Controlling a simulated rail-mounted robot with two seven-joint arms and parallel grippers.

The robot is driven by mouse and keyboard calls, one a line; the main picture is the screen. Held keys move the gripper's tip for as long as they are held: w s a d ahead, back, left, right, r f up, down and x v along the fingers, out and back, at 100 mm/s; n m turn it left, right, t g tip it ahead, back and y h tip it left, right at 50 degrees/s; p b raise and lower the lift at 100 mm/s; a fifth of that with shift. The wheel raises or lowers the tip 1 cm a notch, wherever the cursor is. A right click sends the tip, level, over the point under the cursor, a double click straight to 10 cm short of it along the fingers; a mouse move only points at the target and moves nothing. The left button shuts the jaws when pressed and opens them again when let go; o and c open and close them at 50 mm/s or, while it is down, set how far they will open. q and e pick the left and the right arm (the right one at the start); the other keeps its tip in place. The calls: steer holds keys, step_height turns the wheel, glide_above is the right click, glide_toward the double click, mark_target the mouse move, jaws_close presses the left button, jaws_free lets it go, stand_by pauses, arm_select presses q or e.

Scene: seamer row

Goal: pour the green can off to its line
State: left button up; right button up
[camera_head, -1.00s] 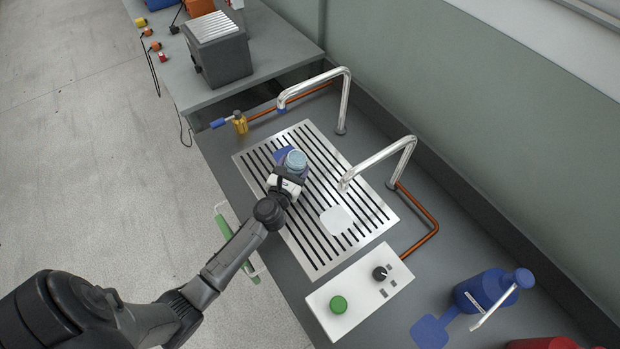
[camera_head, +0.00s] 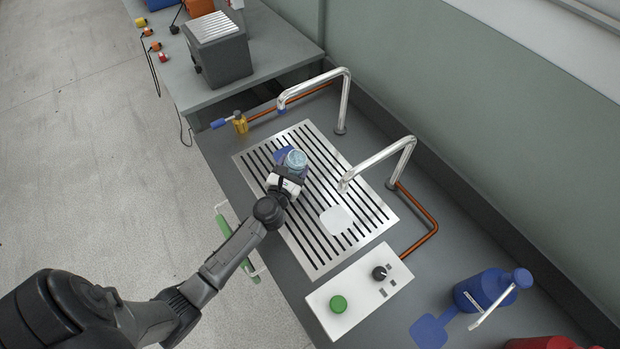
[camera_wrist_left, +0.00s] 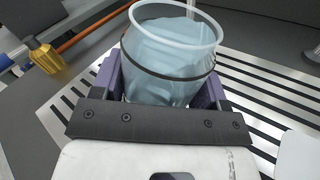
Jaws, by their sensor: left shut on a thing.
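My left gripper (camera_head: 289,174) is shut on a clear, open-topped can (camera_head: 296,159) and holds it over the slotted metal grate (camera_head: 316,262). In the left wrist view the can (camera_wrist_left: 168,62) stands between the purple fingers, with pale blue contents and a dark line around it below the rim. It looks close to upright, tilted slightly at most. A pale vertical strip shows behind its rim; I cannot tell whether it is water or pipe. No green shows on the can. My right gripper is not in view.
Two bent pipe spouts, a far one (camera_head: 345,95) and a nearer one (camera_head: 402,150), stand along the grate. A white control box (camera_head: 360,290) with a green button sits in front. A blue pump bottle (camera_head: 484,291) is at right, a yellow valve (camera_head: 240,123) at the far left.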

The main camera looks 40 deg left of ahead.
arm_select(q)
steer(key=shift+a+r, duration=0.1)
steer(key=shift+r, duration=0.05)
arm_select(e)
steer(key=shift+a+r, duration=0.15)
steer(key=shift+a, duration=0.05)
arm_select(q)
steer(key=shift+m, duration=0.3)
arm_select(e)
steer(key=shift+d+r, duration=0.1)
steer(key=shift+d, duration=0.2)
arm_select(q)
steer(key=shift+r, duration=0.1)
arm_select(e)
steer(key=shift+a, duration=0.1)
arm_select(q)
steer(key=shift+p, duration=0.3)
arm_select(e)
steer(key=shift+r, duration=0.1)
arm_select(q)
steer(key=shift+a, duration=0.1)
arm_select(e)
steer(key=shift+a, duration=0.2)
arm_select(q)
steer(key=shift+r+m, duration=0.1)
steer(key=shift+m, duration=0.2)
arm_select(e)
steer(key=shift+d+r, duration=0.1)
